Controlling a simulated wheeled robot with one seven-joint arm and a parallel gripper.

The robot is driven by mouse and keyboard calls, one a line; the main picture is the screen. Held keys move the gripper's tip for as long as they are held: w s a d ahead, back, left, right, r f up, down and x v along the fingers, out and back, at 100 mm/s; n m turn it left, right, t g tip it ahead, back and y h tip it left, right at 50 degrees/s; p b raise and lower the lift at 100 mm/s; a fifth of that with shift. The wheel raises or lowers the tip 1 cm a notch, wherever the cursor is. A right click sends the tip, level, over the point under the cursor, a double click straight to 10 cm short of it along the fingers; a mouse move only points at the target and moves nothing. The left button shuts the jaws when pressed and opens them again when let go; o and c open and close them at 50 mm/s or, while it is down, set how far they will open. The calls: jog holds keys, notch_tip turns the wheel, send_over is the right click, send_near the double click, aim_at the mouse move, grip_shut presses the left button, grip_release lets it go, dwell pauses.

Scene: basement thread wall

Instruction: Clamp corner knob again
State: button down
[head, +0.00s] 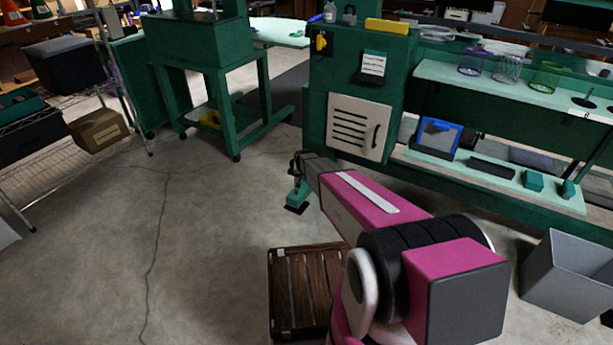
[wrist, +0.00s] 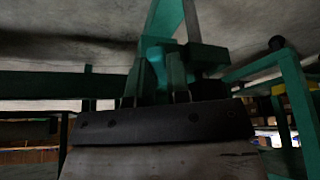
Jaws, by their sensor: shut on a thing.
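My gripper (head: 297,172) is low in front of the left end of the green machine cabinet (head: 357,85). It is shut on a green piece (head: 297,194), apparently the corner knob, that shows below the dark gripper body with a darker base at its lower end. In the wrist view, green parts (wrist: 158,62) stand between and around the fingers beyond the dark gripper edge. Dim light hides the knob's exact outline and the contact. I cannot tell whether its base touches the floor.
A brown slatted crate (head: 309,288) stands on the floor below my arm. A grey bin (head: 567,275) is at right. A vented white panel (head: 358,128) is on the cabinet front. A green wheeled stand (head: 212,105) is behind left.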

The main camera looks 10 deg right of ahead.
jog(key=m, duration=0.1)
jog(key=a+m+h, duration=0.1)
jog(key=m, duration=0.1)
jog(key=w+a+m+g+h, duration=0.1)
jog(key=m, duration=0.1)
jog(key=shift+a, duration=0.25)
jog(key=shift+m, duration=0.3)
jog(key=c, duration=1.1)
grip_release()
jog(key=shift+a+r, duration=0.1)
jog(key=shift+r, duration=0.05)
jog(key=v, duration=1)
jog(key=shift+r, duration=0.3)
